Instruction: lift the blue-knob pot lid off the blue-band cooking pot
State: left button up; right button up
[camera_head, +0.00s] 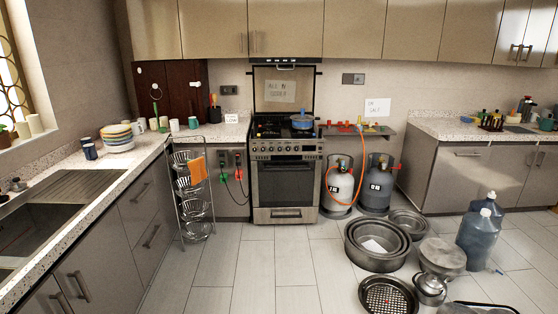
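Neither of my grippers is in the head view.
The stove (287,180) stands against the back wall. A wire rack (193,200) is left of it and two gas cylinders (339,185) are right of it. Large metal pots (376,262) and water bottles (480,240) crowd the right floor. The tiled floor (240,270) before the stove is clear.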

aim_at(302, 117)
jog(key=i, duration=2.5)
jog(key=i+z, duration=0.2)
jog(key=i, duration=0.85)
jog(key=i+j+z, duration=0.2)
jog(key=i, duration=0.85)
jog(key=l, duration=0.1)
